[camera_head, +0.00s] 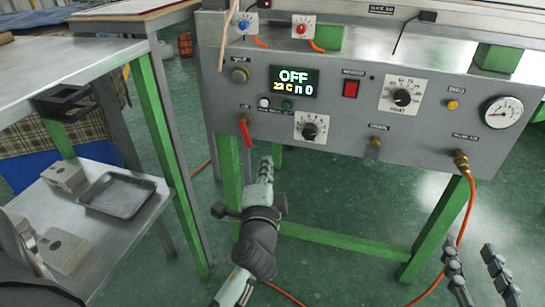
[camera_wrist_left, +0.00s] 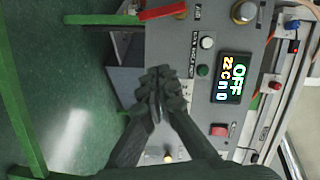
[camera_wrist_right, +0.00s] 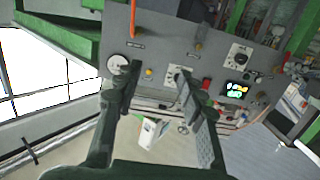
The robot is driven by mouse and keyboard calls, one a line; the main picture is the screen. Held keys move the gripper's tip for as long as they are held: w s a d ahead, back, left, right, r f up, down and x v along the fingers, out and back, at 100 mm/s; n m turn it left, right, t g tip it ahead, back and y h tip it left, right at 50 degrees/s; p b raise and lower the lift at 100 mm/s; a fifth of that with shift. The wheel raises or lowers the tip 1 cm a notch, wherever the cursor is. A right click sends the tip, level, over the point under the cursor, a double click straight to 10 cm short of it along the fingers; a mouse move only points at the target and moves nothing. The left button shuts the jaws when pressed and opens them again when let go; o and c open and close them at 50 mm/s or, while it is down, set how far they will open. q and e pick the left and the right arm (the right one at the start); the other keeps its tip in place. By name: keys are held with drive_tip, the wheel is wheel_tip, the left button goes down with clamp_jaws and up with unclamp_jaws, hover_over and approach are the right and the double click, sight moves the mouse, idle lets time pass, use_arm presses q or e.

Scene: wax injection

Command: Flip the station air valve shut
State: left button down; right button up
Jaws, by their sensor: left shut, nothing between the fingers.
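The air valve's red lever (camera_head: 246,132) is at the lower left of the grey station panel and hangs down, almost vertical. It also shows at the top of the left wrist view (camera_wrist_left: 163,11). My left gripper (camera_head: 265,168) is shut and empty, below and slightly right of the lever. In the left wrist view, its closed fingertips (camera_wrist_left: 158,90) are apart from the lever. My right gripper (camera_head: 470,250) is open and empty at the lower right, below the panel. Its spread fingers show in the right wrist view (camera_wrist_right: 157,74).
The panel carries a display (camera_head: 294,81) reading OFF, a red switch (camera_head: 351,88), dials and a gauge (camera_head: 501,112). An orange hose (camera_head: 460,225) hangs at the right. A side bench with a metal tray (camera_head: 118,194) stands left. Green legs flank the floor space under the panel.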

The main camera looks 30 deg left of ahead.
sight(250, 147)
use_arm(q)
drive_tip(key=x, duration=0.9)
drive_tip(key=shift+w+a, duration=0.2)
drive_tip(key=shift+a, duration=0.05)
drive_tip(key=a, duration=0.2)
drive_tip(key=a+f, duration=0.1)
drive_tip(key=shift+s, duration=0.35)
drive_tip(key=shift+s+a+f, duration=0.1)
drive_tip(key=shift+a, duration=0.3)
use_arm(e)
drive_tip(key=shift+d+f+g, duration=0.25)
drive_tip(key=shift+f+g, duration=0.05)
drive_tip(key=shift+f, duration=0.2)
use_arm(q)
drive_tip(key=shift+a+f, duration=0.1)
drive_tip(key=shift+f, duration=0.1)
drive_tip(key=m, duration=0.1)
drive_tip(key=a+m+b, duration=0.1)
drive_tip(key=m, duration=0.1)
drive_tip(key=shift+s+f+y, duration=0.15)
drive_tip(key=shift+f+y, duration=0.15)
use_arm(e)
wheel_tip(250, 147, up, 6)
drive_tip(key=a+t+y, duration=0.1)
drive_tip(key=a+t, duration=0.1)
drive_tip(key=t, duration=0.1)
drive_tip(key=shift+s+a+r+y, duration=0.2)
drive_tip(key=shift+s+a+y, duration=0.1)
drive_tip(key=shift+a+y, duration=0.1)
drive_tip(key=shift+d, duration=0.1)
